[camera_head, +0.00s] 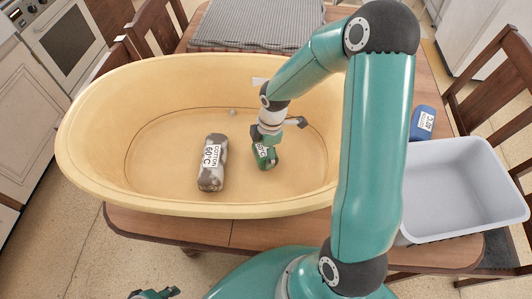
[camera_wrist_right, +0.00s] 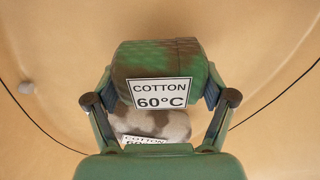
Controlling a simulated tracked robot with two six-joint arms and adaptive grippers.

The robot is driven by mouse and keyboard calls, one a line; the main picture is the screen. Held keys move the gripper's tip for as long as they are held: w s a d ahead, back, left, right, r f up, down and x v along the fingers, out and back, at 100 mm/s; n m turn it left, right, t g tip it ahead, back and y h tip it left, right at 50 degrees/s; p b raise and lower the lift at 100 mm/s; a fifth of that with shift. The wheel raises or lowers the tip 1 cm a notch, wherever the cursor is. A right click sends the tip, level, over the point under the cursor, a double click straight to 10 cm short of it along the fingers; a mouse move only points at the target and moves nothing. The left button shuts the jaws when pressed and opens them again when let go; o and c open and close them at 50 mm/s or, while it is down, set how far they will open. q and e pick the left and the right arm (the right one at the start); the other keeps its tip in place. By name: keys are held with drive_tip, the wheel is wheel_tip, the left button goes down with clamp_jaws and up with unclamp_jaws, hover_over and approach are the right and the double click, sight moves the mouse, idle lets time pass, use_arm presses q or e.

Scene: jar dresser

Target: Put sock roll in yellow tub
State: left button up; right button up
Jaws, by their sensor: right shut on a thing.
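The yellow tub (camera_head: 95,160) stands on the table. My right gripper (camera_head: 268,142) reaches down into it, shut on a green roll (camera_head: 265,158). In the right wrist view the green roll (camera_wrist_right: 160,62) sits between both fingers, its "COTTON 60°C" label facing the camera. I cannot tell whether it touches the tub floor. A grey-and-white roll (camera_head: 212,165), also labelled "COTTON 60°C", lies in the tub to the left; it shows partly hidden in the wrist view (camera_wrist_right: 155,122). A part of my left gripper (camera_head: 153,294) shows at the bottom edge, mostly cut off.
A blue labelled roll (camera_head: 422,123) lies on the table at the right, behind a grey bin (camera_head: 465,190) that looks empty. A small pale ball (camera_head: 232,112) lies in the tub. A striped grey cloth (camera_head: 255,25) covers the table's back. Wooden chairs stand around.

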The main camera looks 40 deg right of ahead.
drive_tip(key=shift+f, duration=1)
drive_tip(key=shift+f, duration=0.15)
drive_tip(key=o, duration=1)
drive_tip(key=r, duration=0.4)
drive_tip(key=d+r, duration=0.1)
drive_tip(key=r, duration=0.7)
drive_tip(key=shift+s+d+r, duration=0.15)
drive_tip(key=shift+s, duration=0.15)
